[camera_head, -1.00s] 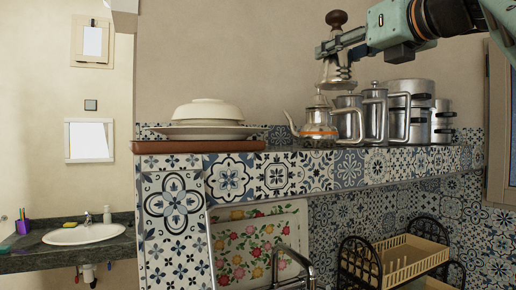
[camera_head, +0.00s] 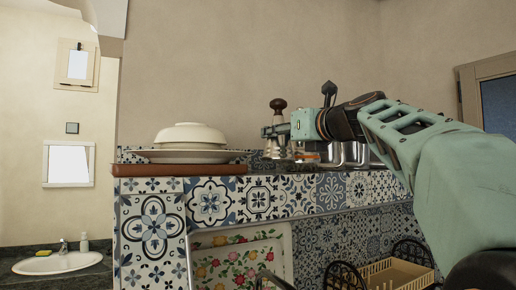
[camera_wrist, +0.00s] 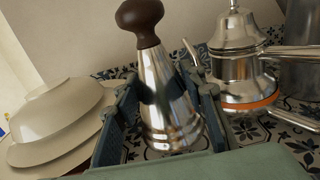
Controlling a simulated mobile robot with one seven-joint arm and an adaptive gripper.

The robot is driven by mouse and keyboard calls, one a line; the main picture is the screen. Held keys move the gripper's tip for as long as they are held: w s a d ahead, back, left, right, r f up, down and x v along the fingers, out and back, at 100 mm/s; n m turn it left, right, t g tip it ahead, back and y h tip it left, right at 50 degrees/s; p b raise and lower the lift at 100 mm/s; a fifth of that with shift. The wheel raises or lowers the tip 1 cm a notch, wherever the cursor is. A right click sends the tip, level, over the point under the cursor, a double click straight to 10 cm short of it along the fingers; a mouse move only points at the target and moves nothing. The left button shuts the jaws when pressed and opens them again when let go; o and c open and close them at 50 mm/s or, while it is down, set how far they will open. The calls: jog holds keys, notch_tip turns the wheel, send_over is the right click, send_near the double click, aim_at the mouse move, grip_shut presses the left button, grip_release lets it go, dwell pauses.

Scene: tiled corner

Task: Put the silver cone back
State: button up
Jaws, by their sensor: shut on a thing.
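The silver cone (camera_wrist: 168,92) is a shiny metal cone with a dark brown knob on top. It stands upright between the fingers of my gripper (camera_wrist: 162,118), which is shut on it. In the head view the cone (camera_head: 281,145) and my gripper (camera_head: 277,130) are over the tiled ledge (camera_head: 235,197), between the plates and the teapot. The cone's base is close to the tiled top; I cannot tell whether it touches. The silver teapot (camera_wrist: 237,62) with an orange band is just right of my gripper, and partly hidden in the head view.
A stack of pale plates and a bowl (camera_head: 188,137) sits left of the cone on a brown board (camera_head: 170,170). Metal pots (camera_head: 355,153) stand to the right, mostly hidden behind my arm. A wall is behind the ledge. A dish rack (camera_head: 395,272) is below.

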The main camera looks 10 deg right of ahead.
notch_tip(320, 180, down, 2)
jog(key=shift+w+f+b, duration=0.1)
jog(key=shift+w+b, duration=0.05)
jog(key=shift+b, duration=0.15)
jog(key=shift+f, duration=0.35)
jog(key=o, duration=1.3)
jog(key=shift+o, duration=0.2)
jog(key=shift+s+d, duration=0.1)
jog(key=shift+s, duration=0.15)
